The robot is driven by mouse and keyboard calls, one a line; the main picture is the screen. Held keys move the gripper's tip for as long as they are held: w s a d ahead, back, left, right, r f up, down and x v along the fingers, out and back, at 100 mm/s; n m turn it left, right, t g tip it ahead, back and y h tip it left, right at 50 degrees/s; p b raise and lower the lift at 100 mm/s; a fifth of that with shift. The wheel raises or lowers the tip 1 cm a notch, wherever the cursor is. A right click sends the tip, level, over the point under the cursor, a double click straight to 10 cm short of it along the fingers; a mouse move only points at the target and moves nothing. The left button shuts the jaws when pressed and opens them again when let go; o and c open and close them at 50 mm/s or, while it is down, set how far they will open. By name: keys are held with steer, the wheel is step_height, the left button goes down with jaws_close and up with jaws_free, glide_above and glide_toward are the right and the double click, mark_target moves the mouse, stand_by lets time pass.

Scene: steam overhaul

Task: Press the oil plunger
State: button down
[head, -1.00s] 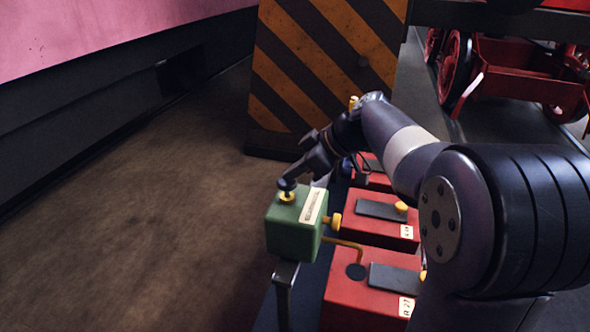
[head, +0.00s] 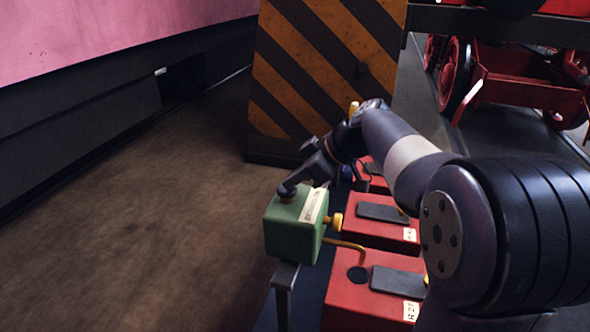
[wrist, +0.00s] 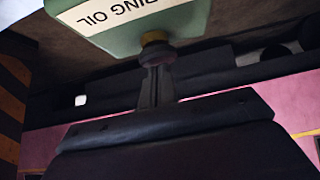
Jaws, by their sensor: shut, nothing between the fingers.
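The green oil box (head: 290,238) stands on a post at the centre of the head view, with a label on its top. The oil plunger (head: 287,190) is a dark round knob on that top; it sits low, close to the box. In the wrist view the knob (wrist: 157,55) and its brass collar (wrist: 154,38) show against the box (wrist: 120,30), whose label reads "...RING OIL". My gripper (head: 296,182) is shut and empty, its fingertips at the top of the knob, apparently touching it. The fingers (wrist: 156,80) line up with the knob in the wrist view.
Red boxes (head: 345,300) with dark lids stand right of the oil box, and a brass pipe (head: 347,244) runs toward the nearest. A striped barrier (head: 320,80) stands behind. Red wheeled machinery (head: 510,75) is at the back right. The floor (head: 150,230) to the left is clear.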

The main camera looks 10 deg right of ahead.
steer(key=v, duration=1.1)
steer(key=shift+b, duration=0.3)
steer(key=shift+w+f, duration=0.1)
steer(key=shift+f, duration=0.05)
stand_by(0.6)
